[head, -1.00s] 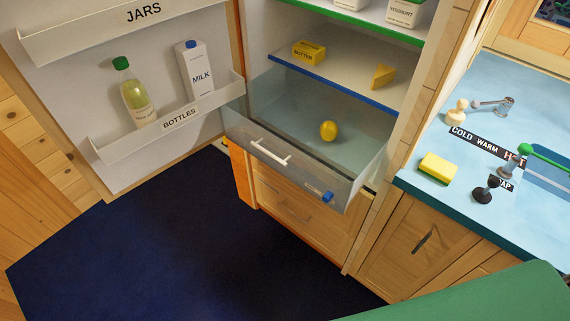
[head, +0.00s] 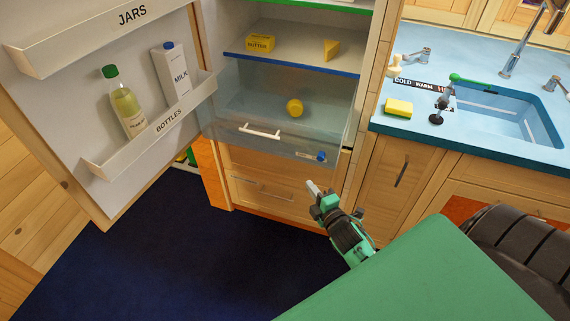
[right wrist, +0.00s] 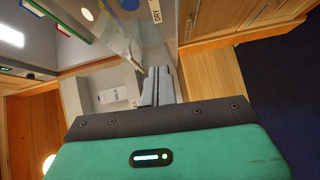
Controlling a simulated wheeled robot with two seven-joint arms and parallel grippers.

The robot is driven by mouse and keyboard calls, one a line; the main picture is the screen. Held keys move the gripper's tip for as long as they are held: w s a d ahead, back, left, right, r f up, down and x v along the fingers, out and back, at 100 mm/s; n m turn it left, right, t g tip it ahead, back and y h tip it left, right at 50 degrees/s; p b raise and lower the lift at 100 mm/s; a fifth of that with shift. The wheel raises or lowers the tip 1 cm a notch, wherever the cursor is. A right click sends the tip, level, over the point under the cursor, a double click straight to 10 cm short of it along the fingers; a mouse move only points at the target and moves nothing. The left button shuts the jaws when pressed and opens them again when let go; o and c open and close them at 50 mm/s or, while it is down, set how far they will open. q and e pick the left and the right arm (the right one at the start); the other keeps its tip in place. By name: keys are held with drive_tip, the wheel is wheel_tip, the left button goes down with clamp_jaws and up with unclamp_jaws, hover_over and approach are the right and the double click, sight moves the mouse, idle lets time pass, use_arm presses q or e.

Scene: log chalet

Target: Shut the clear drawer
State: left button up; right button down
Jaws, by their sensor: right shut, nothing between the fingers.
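The clear drawer (head: 234,128) is in the lower part of the open fridge, below a blue-edged shelf. Its see-through front stands out from the fridge, so it is at least partly open. A yellow lemon-like fruit (head: 295,108) lies inside. My right gripper (head: 313,188) is shut and empty, below and in front of the drawer's right end, apart from it in the picture. Its closed fingers also show in the right wrist view (right wrist: 159,86). My left gripper is out of view.
The fridge door (head: 95,120) is open at left, its bottle bin (head: 150,138) close beside the drawer's left end. A wooden cabinet and blue sink counter (head: 420,125) stand at right. The dark blue floor (head: 200,260) in front is clear.

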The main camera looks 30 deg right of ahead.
wheel_tip(320, 180, up, 2)
drive_tip(key=p, duration=0.2)
approach(294, 145)
drive_tip(key=w+a, duration=0.2)
drive_tip(key=w, duration=0.1)
drive_tip(key=w+d, duration=0.1)
drive_tip(key=w+d+p, duration=0.1)
drive_tip(key=shift+w+d+f+n+t, duration=0.2)
drive_tip(key=shift+w+d+n+t, duration=0.1)
drive_tip(key=shift+n, duration=0.1)
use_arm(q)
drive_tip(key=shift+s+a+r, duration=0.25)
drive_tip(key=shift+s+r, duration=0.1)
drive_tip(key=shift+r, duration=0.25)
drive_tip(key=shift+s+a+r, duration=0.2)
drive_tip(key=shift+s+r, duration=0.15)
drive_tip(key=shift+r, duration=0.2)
